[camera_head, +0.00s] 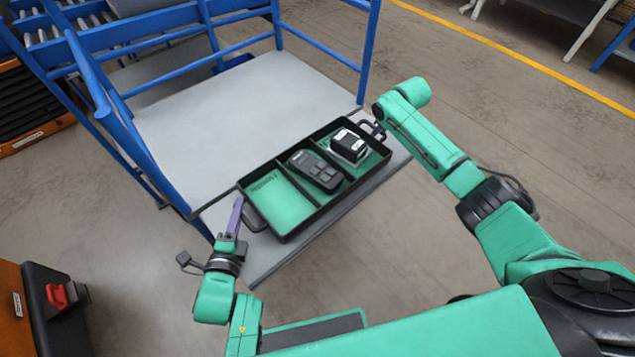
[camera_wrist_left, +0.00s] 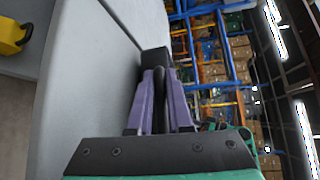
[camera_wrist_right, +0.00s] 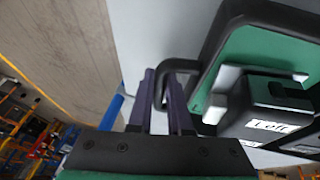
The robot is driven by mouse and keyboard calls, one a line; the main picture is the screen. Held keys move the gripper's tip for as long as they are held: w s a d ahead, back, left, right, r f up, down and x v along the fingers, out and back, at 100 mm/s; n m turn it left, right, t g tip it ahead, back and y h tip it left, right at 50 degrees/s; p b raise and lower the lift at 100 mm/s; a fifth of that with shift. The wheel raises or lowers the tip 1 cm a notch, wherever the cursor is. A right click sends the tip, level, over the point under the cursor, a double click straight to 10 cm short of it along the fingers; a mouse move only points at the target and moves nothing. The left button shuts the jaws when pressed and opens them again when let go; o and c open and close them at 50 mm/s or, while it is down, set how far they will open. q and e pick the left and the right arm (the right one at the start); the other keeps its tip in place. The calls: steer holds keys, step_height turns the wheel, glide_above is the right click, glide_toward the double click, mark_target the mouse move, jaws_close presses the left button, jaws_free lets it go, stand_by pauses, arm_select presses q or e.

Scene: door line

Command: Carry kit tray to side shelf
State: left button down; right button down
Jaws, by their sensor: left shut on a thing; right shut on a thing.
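The kit tray (camera_head: 277,201) is black with a green floor and three compartments. It is over the front part of a grey platform; I cannot tell whether it touches it. The left compartment is empty, the middle holds a dark handheld device (camera_head: 316,171), and the right holds a black and white box (camera_head: 349,146). My left gripper (camera_head: 238,207) is shut on the tray's left handle; its purple fingers (camera_wrist_left: 158,85) show in the left wrist view. My right gripper (camera_head: 375,130) is shut on the right handle (camera_wrist_right: 174,66), seen in the right wrist view.
The grey platform (camera_head: 225,115) has bare room behind the tray and blue rails (camera_head: 325,49) at its back and left. A roller conveyor (camera_head: 62,27) is at the back left. An orange and black unit (camera_head: 55,310) stands at the lower left.

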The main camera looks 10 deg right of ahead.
arm_select(q)
steer(key=shift+f+b, duration=0.35)
steer(key=shift+f, duration=0.3)
arm_select(e)
steer(key=shift+w+f, duration=0.1)
steer(key=shift+f, duration=0.5)
arm_select(q)
steer(key=c, duration=0.8)
jaws_free()
steer(key=shift+c, duration=0.2)
arm_select(e)
steer(key=c, duration=0.8)
jaws_free()
steer(key=shift+r, duration=0.1)
steer(key=shift+c, duration=0.2)
arm_select(q)
steer(key=shift+r, duration=0.1)
steer(key=shift+s, duration=0.15)
arm_select(e)
steer(key=shift+s+r, duration=0.15)
steer(key=shift+s, duration=0.05)
arm_select(q)
steer(key=v, duration=1.1)
steer(key=shift+s, duration=0.4)
arm_select(e)
steer(key=v, duration=1.1)
steer(key=shift+s+r, duration=0.2)
steer(key=shift+r, duration=0.1)
